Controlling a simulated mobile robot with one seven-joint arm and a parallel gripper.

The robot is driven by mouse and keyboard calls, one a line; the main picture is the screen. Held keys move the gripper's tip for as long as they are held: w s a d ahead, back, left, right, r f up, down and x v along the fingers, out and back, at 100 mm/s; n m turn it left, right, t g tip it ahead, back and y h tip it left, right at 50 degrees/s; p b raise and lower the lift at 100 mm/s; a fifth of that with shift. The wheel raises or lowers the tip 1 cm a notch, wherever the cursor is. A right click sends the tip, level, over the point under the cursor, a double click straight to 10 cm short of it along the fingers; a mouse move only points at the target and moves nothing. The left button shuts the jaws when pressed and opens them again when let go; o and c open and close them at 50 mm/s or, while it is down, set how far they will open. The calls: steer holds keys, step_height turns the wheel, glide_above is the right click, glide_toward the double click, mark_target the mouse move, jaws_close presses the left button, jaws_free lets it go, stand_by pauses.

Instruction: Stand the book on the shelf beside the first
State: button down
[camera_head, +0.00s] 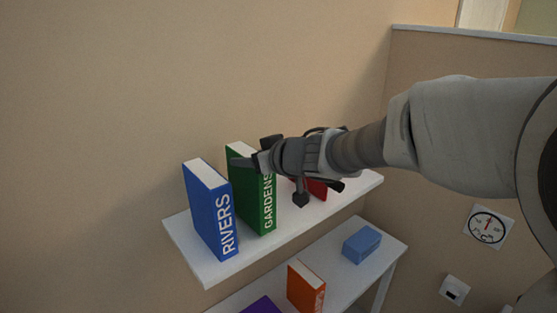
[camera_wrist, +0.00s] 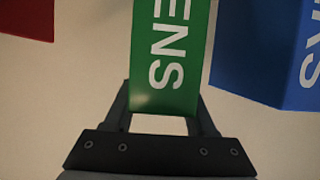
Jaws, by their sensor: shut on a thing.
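The green book marked GARDENS (camera_head: 262,205) is upright on or just over the upper white shelf (camera_head: 300,222); I cannot tell whether its base touches. My gripper (camera_head: 249,162) is shut on its upper part. In the wrist view the fingers (camera_wrist: 166,103) sit on either side of the green spine (camera_wrist: 172,50). The blue book marked RIVERS (camera_head: 212,215) stands upright on the shelf, just left of the green one. It shows at the right in the wrist view (camera_wrist: 270,50), with a narrow gap between the two.
A red object (camera_head: 317,188) is on the shelf to the right, partly hidden by my gripper. A lower white surface (camera_head: 335,272) holds an orange book (camera_head: 306,288), a blue box (camera_head: 361,245) and a purple item (camera_head: 262,306). A wall stands behind the shelf.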

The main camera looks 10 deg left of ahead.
steer(key=shift+f, duration=0.35)
steer(key=shift+c, duration=1.1)
jaws_free()
steer(key=shift+f, duration=0.1)
steer(key=p+v, duration=0.3)
steer(key=v, duration=0.9)
steer(key=w+d+r+m+t+h, duration=0.1)
steer(key=d+r+m+t+h, duration=0.15)
steer(key=d, duration=0.45)
steer(key=w+d+r+m+t+h, duration=0.1)
steer(key=d+m+t+h, duration=0.2)
steer(key=d, duration=0.4)
steer(key=s+d+f+m+g+h, duration=0.2)
steer(key=s+d+m+h, duration=0.1)
steer(key=s+d+h, duration=0.4)
steer(key=s+f+g+y, duration=0.1)
steer(key=s+f+g, duration=0.2)
steer(key=s, duration=0.4)
steer(key=s+d+f+m+g+y, duration=0.1)
steer(key=s+f+g, duration=0.2)
steer(key=s+f, duration=0.2)
steer(key=shift+s+d+g, duration=0.3)
steer(key=shift+s+g, duration=0.05)
steer(key=shift+s, duration=0.75)
